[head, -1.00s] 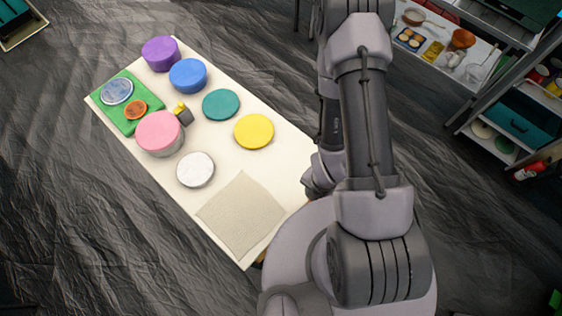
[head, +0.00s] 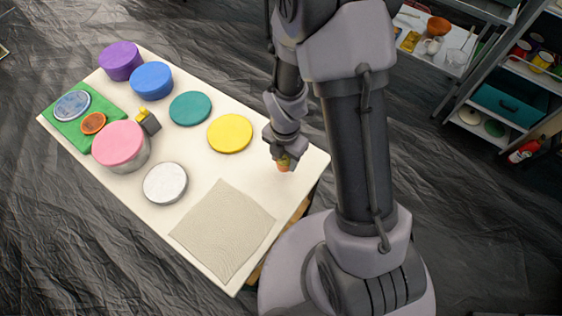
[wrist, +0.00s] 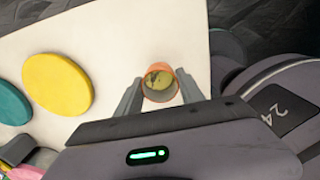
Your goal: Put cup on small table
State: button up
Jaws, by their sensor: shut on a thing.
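The cup (head: 284,167) is small and orange, and my gripper (head: 283,157) is shut on it over the right end of the small white table (head: 262,185). In the wrist view the cup (wrist: 160,72) is upright between my two fingers (wrist: 160,92), with something yellow-green showing inside its rim. The bare white table top (wrist: 120,45) shows behind it. I cannot tell whether the cup's base touches the table or hangs just above it.
A yellow disc (head: 230,133) lies left of the cup, and a beige cloth (head: 222,230) lies at the near end. Several coloured lids and containers fill the left half, with a pink-lidded pot (head: 121,147). The table around the cup is clear. Shelves (head: 500,100) stand at right.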

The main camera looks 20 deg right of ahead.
aim_at(281, 161)
jog(key=shift+w+a+f, duration=0.1)
jog(key=shift+w+f, duration=0.05)
jog(key=shift+w, duration=0.35)
jog(key=shift+w+a+f, duration=0.1)
jog(key=shift+w, duration=0.4)
jog(key=shift+f+b, duration=1.2)
jog(key=shift+f, duration=0.4)
jog(key=shift+f, duration=0.2)
jog(key=o, duration=1)
jog(key=shift+r, duration=0.1)
